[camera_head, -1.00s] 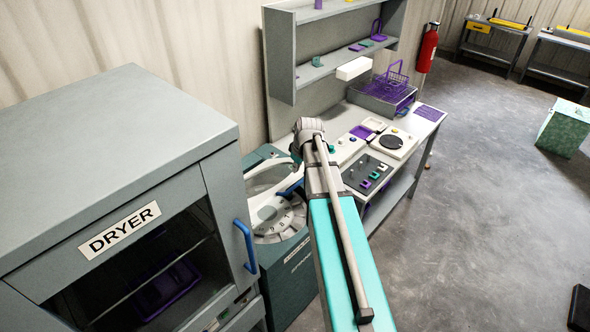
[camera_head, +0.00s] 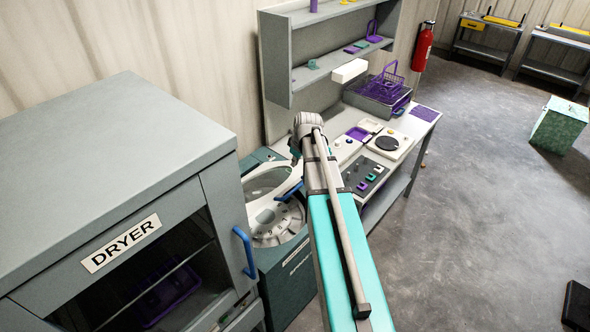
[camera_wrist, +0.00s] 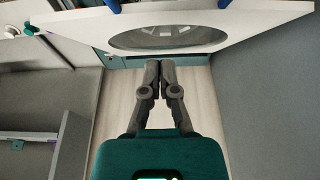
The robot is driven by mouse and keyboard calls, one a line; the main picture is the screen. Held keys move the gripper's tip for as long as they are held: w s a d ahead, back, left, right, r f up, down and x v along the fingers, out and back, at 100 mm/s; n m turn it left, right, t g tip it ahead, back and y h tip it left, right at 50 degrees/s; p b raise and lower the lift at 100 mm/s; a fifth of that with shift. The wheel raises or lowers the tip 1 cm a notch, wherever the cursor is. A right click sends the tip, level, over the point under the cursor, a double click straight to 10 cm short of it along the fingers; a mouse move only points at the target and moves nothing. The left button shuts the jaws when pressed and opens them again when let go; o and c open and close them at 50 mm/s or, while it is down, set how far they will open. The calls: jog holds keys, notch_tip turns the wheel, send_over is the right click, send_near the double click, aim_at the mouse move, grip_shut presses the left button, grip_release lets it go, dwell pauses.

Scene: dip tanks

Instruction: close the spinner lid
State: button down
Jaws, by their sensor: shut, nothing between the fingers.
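The spinner (camera_head: 289,283) is a teal machine between the dryer and the workbench. Its white lid (camera_head: 252,187) with a round window is raised and tilted over the open drum (camera_head: 275,221). A blue handle (camera_head: 289,191) shows at the lid's right edge. In the wrist view the lid (camera_wrist: 268,22) spans the top, with its oval window and parts of the blue handle at the upper edge. My gripper (camera_wrist: 161,64) is shut and empty, its tips just below the lid's lower edge in that picture. I cannot tell whether they touch. My arm hides the gripper in the head view.
The grey dryer (camera_head: 110,150) with a blue door handle (camera_head: 244,252) stands close on the left. A workbench (camera_head: 425,113) with trays and a purple basket stands behind on the right, under a shelf unit (camera_head: 275,60). Open floor (camera_head: 480,200) lies to the right.

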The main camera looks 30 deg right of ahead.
jog(key=b, duration=0.9)
send_near(287, 184)
jog(key=shift+x, duration=2.75)
jog(key=shift+s+d+f+b, duration=0.2)
jog(key=shift+s+f+b, duration=0.3)
jog(key=shift+f+b, duration=0.35)
jog(key=shift+s+d+f+b, duration=0.2)
jog(key=shift+s+f+b, duration=0.3)
jog(key=shift+f+b, duration=0.3)
jog(key=shift+r, duration=0.1)
